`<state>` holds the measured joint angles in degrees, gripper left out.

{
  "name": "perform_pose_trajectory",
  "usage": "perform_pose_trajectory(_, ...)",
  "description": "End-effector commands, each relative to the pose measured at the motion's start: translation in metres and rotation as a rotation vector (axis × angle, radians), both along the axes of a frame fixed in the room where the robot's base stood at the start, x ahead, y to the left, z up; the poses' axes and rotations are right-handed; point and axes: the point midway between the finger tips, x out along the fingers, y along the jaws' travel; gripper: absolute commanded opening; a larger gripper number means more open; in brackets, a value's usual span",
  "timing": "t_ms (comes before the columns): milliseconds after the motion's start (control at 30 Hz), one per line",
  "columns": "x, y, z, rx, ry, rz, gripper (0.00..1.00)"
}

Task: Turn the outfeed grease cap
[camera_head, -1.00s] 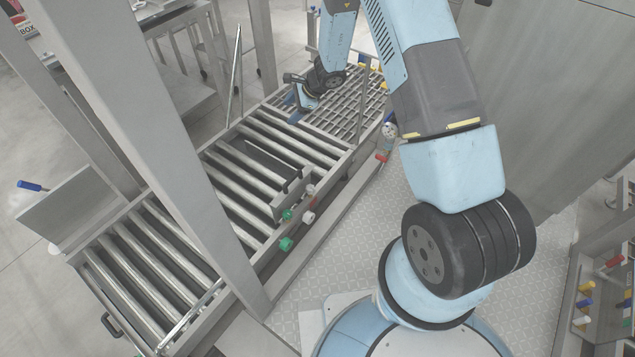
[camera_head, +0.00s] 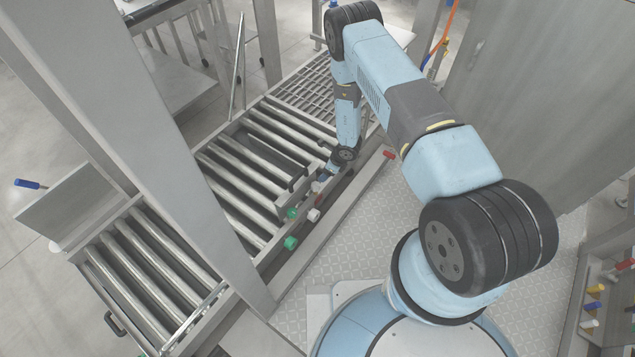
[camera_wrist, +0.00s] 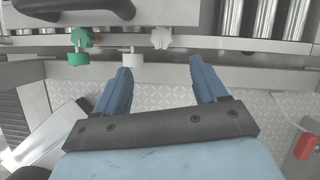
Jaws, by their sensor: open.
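Small knobs and caps sit along the near side rail of the roller conveyor. In the head view there is a green star knob (camera_head: 292,213), a green cap (camera_head: 290,243) and a white cap (camera_head: 314,215). The wrist view shows the green star knob (camera_wrist: 82,38), the green cap (camera_wrist: 78,59), the white cap (camera_wrist: 133,60) and a white star knob (camera_wrist: 161,38). I cannot tell which is the outfeed grease cap. My gripper (camera_wrist: 160,68) is open and empty, its blue fingers pointing toward the rail. The white cap and white star knob lie just beyond the fingertips, apart from them.
The roller conveyor (camera_head: 240,167) runs beside a tall grey post (camera_head: 165,150). A red handle (camera_head: 388,155) sticks out by the rail, right of my gripper. Patterned floor (camera_head: 350,235) lies clear between conveyor and my base. Coloured handles (camera_head: 596,290) are at far right.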

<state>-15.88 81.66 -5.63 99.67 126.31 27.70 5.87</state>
Motion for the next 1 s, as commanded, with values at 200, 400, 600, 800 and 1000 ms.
perform_pose_trajectory(200, 0.003, 0.003, -0.018, -0.002, 0.001, -0.006, 0.71)
perform_pose_trajectory(400, 0.008, 0.014, -0.048, 0.000, 0.001, -0.005, 0.71)
perform_pose_trajectory(600, 0.014, 0.026, -0.079, 0.000, 0.002, -0.006, 0.71)
perform_pose_trajectory(800, 0.019, 0.037, -0.106, 0.000, 0.001, -0.003, 0.71)
perform_pose_trajectory(1000, 0.022, 0.044, -0.122, 0.001, 0.001, -0.003, 0.71)
